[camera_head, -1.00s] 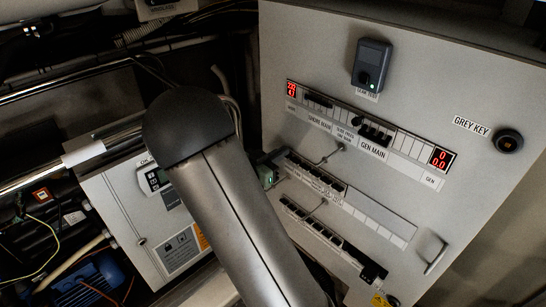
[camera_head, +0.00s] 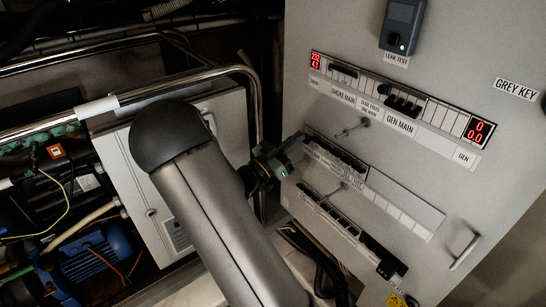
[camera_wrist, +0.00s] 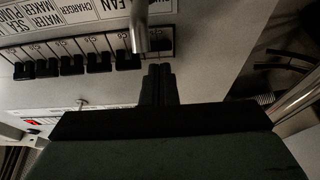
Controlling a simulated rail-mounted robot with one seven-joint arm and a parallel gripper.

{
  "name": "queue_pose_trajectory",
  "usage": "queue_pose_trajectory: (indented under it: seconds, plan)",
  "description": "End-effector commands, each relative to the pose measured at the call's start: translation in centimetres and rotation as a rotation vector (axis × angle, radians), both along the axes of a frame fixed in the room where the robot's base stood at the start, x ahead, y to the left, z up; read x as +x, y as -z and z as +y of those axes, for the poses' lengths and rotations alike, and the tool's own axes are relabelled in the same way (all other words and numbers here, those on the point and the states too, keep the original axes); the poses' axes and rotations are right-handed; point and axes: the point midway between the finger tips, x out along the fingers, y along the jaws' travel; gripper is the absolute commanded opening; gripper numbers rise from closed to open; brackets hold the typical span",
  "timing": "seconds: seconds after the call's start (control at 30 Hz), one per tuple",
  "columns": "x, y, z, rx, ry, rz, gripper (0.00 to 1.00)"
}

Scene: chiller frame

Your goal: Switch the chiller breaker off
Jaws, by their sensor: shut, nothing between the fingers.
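No chiller label can be read, so I cannot tell which breaker is the chiller's. A metal rod (camera_wrist: 139,28) partly hides that end. Contact cannot be told.
Thin metal rods (camera_head: 352,129) stick out of the panel. A handle (camera_head: 465,251) is at its lower right, and a leak test box (camera_head: 401,24) is at the top. A steel rail (camera_head: 190,83) and a grey cabinet (camera_head: 125,160) stand left of my arm.

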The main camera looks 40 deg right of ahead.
Motion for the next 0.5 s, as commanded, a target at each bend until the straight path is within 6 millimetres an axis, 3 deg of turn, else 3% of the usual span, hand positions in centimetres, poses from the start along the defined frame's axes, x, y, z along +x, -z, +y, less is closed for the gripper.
queue_pose_trajectory:
  seconds: [0.5]
  plan:
    - [-0.4,4.4,10.9,0.000,-0.007,0.002,0.00]
